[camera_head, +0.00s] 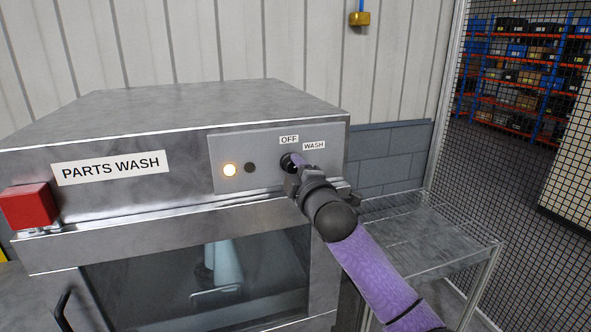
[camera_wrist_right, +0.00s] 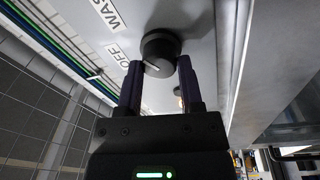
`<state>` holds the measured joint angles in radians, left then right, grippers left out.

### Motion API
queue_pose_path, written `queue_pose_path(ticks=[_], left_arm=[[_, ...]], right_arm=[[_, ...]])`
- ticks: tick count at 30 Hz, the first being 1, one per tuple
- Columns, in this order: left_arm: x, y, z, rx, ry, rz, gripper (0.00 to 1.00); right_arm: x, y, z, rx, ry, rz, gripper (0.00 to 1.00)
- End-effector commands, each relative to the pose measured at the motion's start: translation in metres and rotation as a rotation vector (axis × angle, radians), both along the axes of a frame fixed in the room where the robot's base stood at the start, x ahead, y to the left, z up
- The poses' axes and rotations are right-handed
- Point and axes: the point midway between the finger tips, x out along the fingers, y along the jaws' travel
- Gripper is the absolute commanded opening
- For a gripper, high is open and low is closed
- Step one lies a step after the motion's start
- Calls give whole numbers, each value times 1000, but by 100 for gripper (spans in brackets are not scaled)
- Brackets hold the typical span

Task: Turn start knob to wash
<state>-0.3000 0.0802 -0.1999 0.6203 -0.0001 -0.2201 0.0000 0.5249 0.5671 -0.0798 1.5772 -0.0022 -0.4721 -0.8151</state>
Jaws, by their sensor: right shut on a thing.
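The black round start knob (camera_head: 287,161) sits on the control panel (camera_head: 265,145) of the PARTS WASH machine, below the OFF label (camera_head: 289,139) and left of the WASH label (camera_head: 314,145). In the head view my right gripper (camera_head: 293,170) hides most of it. In the right wrist view the knob (camera_wrist_right: 160,47) lies between the tips of the purple fingers, and my right gripper (camera_wrist_right: 160,65) is shut on it. A white pointer mark shows at the knob's lower left edge, nearer the OFF label (camera_wrist_right: 118,53) than the WASH label (camera_wrist_right: 106,13). My left gripper is out of view.
A red box (camera_head: 28,205) is on the machine's left front. A metal side table (camera_head: 420,235) and mesh fence (camera_head: 530,130) stand at right.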

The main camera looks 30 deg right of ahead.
Motion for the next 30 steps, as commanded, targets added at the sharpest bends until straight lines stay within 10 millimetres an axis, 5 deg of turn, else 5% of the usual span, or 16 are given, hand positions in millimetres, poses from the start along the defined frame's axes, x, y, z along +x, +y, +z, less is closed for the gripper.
queue_pose_path(ticks=[19, 20, 21, 25, 30], left_arm=[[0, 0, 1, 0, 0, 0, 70], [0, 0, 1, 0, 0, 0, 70], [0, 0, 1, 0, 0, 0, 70], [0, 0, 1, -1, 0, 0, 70], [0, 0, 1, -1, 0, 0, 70]], right_arm=[[0, 0, -1, 49, -9, 0, 0], [0, 0, -1, 49, -9, 0, 49], [0, 0, -1, 49, -9, 0, 58], [0, 0, -1, 48, -10, 0, 82], [0, 0, 0, 48, -10, 0, 82]])
